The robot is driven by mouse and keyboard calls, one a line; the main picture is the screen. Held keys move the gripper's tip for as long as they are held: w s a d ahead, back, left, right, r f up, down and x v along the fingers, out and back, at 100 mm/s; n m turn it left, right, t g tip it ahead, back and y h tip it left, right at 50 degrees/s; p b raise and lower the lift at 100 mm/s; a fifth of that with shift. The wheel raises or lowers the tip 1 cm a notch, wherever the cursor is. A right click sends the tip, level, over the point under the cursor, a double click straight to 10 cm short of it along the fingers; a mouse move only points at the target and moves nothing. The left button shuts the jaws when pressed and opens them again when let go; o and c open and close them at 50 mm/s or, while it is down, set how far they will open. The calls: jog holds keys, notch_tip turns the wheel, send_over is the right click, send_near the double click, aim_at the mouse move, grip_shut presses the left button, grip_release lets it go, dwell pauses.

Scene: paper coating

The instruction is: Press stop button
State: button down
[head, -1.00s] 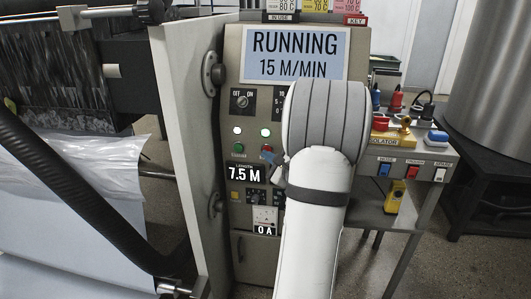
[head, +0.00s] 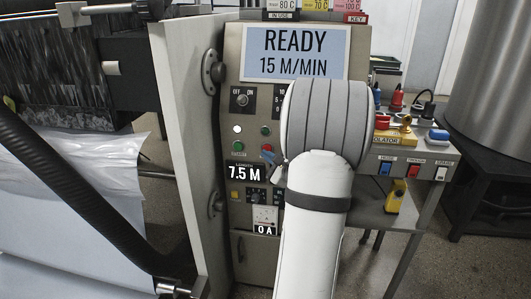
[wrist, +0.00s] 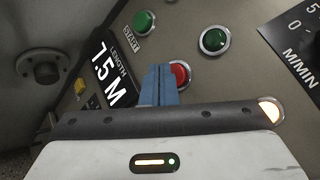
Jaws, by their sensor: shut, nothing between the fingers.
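The red stop button (head: 267,148) is on the control panel (head: 257,215), below a dark green lamp and right of the green start button (head: 238,146). In the wrist view the red button (wrist: 181,73) is partly hidden behind my gripper (wrist: 160,70). My gripper's blue fingers are shut and empty, with their tips at the red button's left edge; I cannot tell whether they touch it. The display (head: 294,53) reads READY, 15 M/MIN. The length readout (head: 245,173) shows 7.5 M.
My arm covers the panel's right part in the head view. A side table with an isolator box (head: 393,138) and several small switches stands to the right. A grey upright plate (head: 180,120) and the paper web (head: 70,220) are to the left.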

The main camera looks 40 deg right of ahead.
jog(key=shift+s+a, duration=0.2)
jog(key=shift+a, duration=0.05)
jog(key=s+a+b, duration=0.2)
jog(key=s+a, duration=0.1)
jog(key=shift+a, duration=0.3)
dwell(0.3)
dwell(0.7)
jog(key=s+a+r+n+g+y+p, duration=0.25)
jog(key=a+n+p, duration=0.2)
jog(key=a, duration=0.45)
jog(key=s+a+r+n+g+y+p, duration=0.1)
jog(key=a+r+n+g+y+p, duration=0.35)
jog(key=a, duration=0.55)
jog(key=s+a+r+n+g+y+p, duration=0.1)
jog(key=a+r+n+g+y+p, duration=0.15)
jog(key=a+n, duration=0.45)
jog(key=s+a+r+n+g+h+p, duration=0.3)
jog(key=s+a+n+g+p, duration=0.2)
jog(key=s+a+p, duration=0.25)
jog(key=s+d+r+n+h+p, duration=0.3)
jog(key=s+r+n+h+p, duration=0.2)
jog(key=r+n, duration=0.1)
jog(key=shift+s+r, duration=0.25)
